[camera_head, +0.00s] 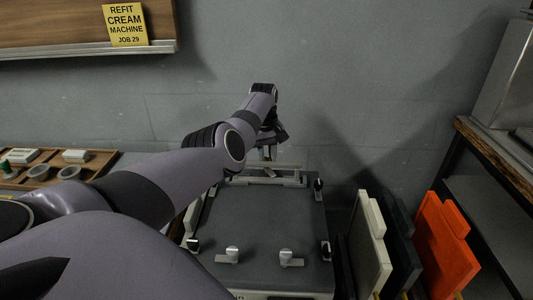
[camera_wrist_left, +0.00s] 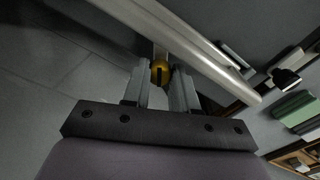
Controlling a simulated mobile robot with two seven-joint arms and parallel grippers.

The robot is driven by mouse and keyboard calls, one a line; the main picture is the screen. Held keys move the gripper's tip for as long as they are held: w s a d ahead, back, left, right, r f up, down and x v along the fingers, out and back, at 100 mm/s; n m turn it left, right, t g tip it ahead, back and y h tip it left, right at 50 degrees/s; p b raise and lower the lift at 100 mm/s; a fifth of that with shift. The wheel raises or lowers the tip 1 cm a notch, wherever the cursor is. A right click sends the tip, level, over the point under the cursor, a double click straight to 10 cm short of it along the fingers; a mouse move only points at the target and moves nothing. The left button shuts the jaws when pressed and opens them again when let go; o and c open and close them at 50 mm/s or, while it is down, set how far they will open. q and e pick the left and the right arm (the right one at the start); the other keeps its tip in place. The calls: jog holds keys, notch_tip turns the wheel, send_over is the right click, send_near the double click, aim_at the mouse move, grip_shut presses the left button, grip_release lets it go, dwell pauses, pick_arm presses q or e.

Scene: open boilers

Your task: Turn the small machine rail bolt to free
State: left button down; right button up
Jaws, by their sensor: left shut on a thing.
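The small machine (camera_head: 262,225) has a dark flat top with pale edge pieces, and a pale rail (camera_head: 272,180) crosses its far end. My left arm reaches over from the left, and its gripper (camera_head: 268,152) is at that rail, partly hidden by the wrist. In the left wrist view the fingers of my left gripper (camera_wrist_left: 161,88) are shut on the rail bolt, whose yellow round head (camera_wrist_left: 160,72) with a dark slot shows between the fingertips. The pale rail (camera_wrist_left: 185,40) runs slantwise just beyond the fingers. The bolt is hidden in the head view. My right gripper is not in view.
Several upright panels, pale (camera_head: 369,245) and orange (camera_head: 446,245), stand right of the machine. A wooden shelf (camera_head: 497,155) is at the right. A wooden tray (camera_head: 95,165) with small parts lies at the left. A yellow note (camera_head: 125,24) hangs on the back wall.

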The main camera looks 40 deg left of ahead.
pick_arm(q)
jog(key=shift+r+n+p, duration=0.1)
jog(key=shift+n+p, duration=0.2)
jog(key=shift+n, duration=1)
jog(key=c, duration=0.9)
grip_release()
